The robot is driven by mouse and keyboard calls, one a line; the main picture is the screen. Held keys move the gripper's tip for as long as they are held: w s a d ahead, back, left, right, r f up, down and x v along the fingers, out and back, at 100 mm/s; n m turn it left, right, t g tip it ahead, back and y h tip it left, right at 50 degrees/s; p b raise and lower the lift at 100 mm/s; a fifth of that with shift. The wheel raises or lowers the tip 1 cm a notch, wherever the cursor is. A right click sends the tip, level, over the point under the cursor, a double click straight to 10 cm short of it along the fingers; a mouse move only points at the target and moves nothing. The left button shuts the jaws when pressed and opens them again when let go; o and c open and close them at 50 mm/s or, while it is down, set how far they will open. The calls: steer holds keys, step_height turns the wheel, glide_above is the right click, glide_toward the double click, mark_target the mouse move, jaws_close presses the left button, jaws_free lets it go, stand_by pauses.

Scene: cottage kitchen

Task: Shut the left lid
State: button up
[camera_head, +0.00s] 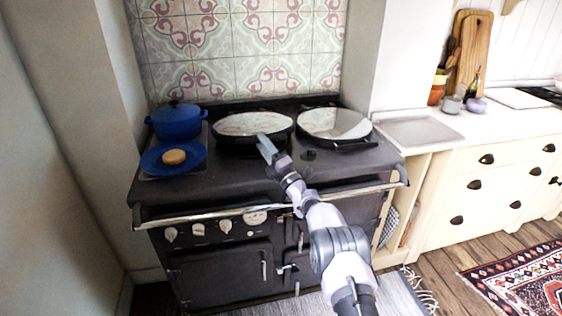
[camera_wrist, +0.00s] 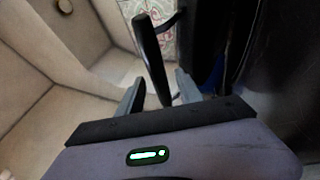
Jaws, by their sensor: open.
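The left lid (camera_head: 253,124) is a round, shiny-topped disc with a dark rim on the black range cooker (camera_head: 225,182). It looks partly raised, with a dark gap under its front; the exact angle is hard to tell. My gripper (camera_head: 266,146) is at the lid's front edge. In the wrist view my gripper (camera_wrist: 160,94) is open, and a black bar, seemingly the lid's handle (camera_wrist: 148,48), reaches between the fingers. I cannot tell whether they touch it. The lid's dark side (camera_wrist: 198,45) shows just right of the bar.
The right lid (camera_head: 335,123) lies beside the left one, its handle at the front. A blue pot (camera_head: 175,122) and a blue plate (camera_head: 153,161) with a round tan item (camera_head: 174,157) stand at the cooker's left. A rail (camera_head: 225,211) runs along the front.

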steer(key=p+v, duration=0.4)
steer(key=v, duration=1)
steer(key=shift+s+d+f, duration=0.1)
steer(key=shift+s+d, duration=0.05)
steer(key=shift+s, duration=0.15)
